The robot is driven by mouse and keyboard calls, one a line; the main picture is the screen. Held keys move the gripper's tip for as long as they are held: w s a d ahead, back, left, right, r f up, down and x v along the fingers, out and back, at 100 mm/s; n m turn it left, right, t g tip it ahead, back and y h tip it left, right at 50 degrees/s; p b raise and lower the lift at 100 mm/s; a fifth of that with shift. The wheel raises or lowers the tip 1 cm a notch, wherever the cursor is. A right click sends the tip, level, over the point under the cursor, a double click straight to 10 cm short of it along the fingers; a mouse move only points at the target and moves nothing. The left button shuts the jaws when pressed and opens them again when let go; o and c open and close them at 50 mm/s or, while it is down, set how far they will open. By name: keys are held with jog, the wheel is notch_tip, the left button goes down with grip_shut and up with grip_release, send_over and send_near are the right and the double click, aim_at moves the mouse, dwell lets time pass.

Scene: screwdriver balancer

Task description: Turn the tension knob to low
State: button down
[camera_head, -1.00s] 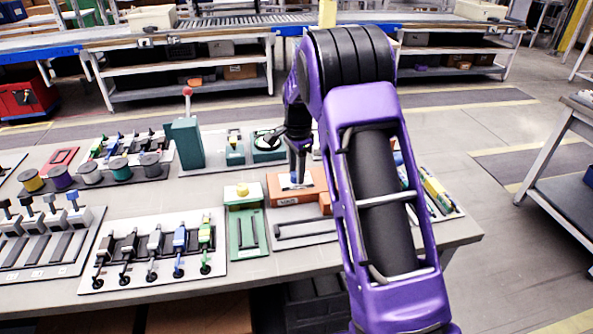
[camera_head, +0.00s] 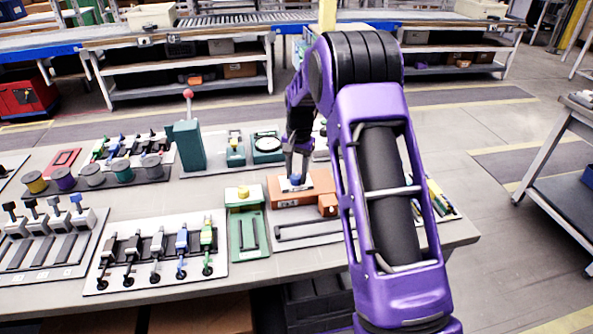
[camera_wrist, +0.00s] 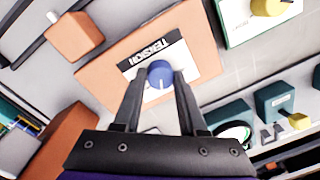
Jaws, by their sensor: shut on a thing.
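The tension knob (camera_wrist: 160,73) is blue with a white pointer line and sits on an orange box with a "TENSION" label (camera_wrist: 150,62). In the wrist view the pointer line runs toward the bottom of the picture, toward my gripper's base. My gripper (camera_wrist: 159,80) has one finger on each side of the knob and is shut on it. In the head view the knob (camera_head: 295,180) shows on the orange box (camera_head: 318,182), with my gripper (camera_head: 296,168) reaching down to it from above. The setting marks around the knob are not readable.
A smaller orange block (camera_head: 327,204) and a dark bar (camera_head: 308,229) are in front. A green tower with a red ball lever (camera_head: 188,130) stands behind left.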

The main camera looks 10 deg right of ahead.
jog(key=n+p, duration=0.1)
jog(key=n, duration=0.3)
jog(key=shift+r+n, duration=0.1)
jog(key=shift+n, duration=0.2)
jog(key=n, duration=0.3)
jog(key=shift+n+p, duration=0.35)
jog(key=shift+n, duration=0.05)
jog(key=n, duration=0.4)
jog(key=shift+w+g+p, duration=0.1)
jog(key=shift+g+p, duration=0.2)
jog(key=shift+p, duration=0.1)
jog(key=shift+n+p, duration=0.3)
jog(key=shift+n, duration=1.8)
jog(key=shift+c, duration=2.3)
grip_release()
